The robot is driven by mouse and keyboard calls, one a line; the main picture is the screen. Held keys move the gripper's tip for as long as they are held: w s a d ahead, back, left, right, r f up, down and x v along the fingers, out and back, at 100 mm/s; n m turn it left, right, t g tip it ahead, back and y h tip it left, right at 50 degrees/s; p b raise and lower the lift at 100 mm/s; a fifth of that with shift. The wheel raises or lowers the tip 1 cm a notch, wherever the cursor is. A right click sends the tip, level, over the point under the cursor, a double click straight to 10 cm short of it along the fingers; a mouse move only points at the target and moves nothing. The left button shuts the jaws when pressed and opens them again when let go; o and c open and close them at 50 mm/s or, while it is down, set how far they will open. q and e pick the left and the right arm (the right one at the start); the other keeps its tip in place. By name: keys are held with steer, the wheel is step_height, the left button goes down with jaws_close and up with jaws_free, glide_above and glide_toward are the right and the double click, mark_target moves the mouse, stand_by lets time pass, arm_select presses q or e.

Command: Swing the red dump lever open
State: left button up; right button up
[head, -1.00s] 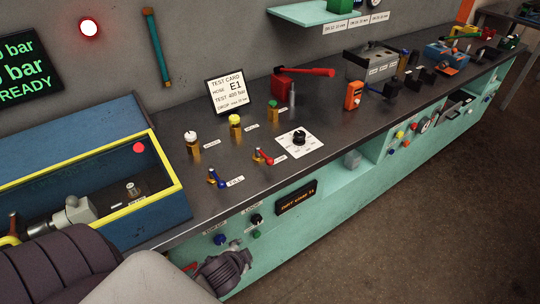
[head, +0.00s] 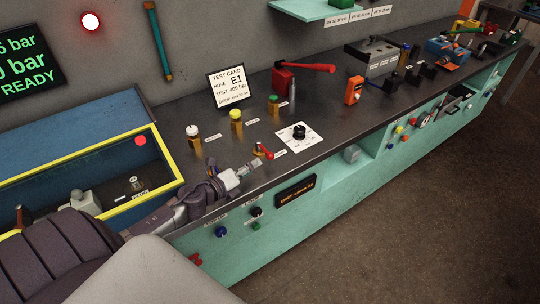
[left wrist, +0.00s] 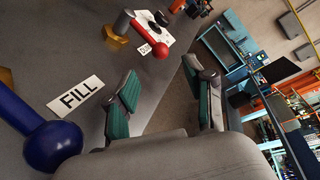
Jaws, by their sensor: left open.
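The red dump lever (head: 264,152) stands on a small brass valve near the bench's front edge, beside a white label. In the left wrist view the red lever (left wrist: 150,40) shows a round red ball end pointing toward my gripper, beside a label it partly covers. My left gripper (head: 246,172) is over the front edge of the bench, just short of the lever and to its lower left. In the left wrist view its green-padded fingers (left wrist: 160,88) are apart with nothing between them; the lever's ball lies beyond the tips. My right gripper is out of view.
The blue FILL lever (left wrist: 50,146) is close beside my left gripper; in the head view the arm mostly hides it. A black dial (head: 299,131) on a white plate sits behind the red lever.

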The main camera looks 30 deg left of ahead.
mark_target(270, 156)
arm_select(q)
steer(key=x, duration=0.9)
steer(key=shift+w+f, duration=0.1)
steer(key=shift+w, duration=0.2)
steer(key=shift+c, duration=0.3)
jaws_close()
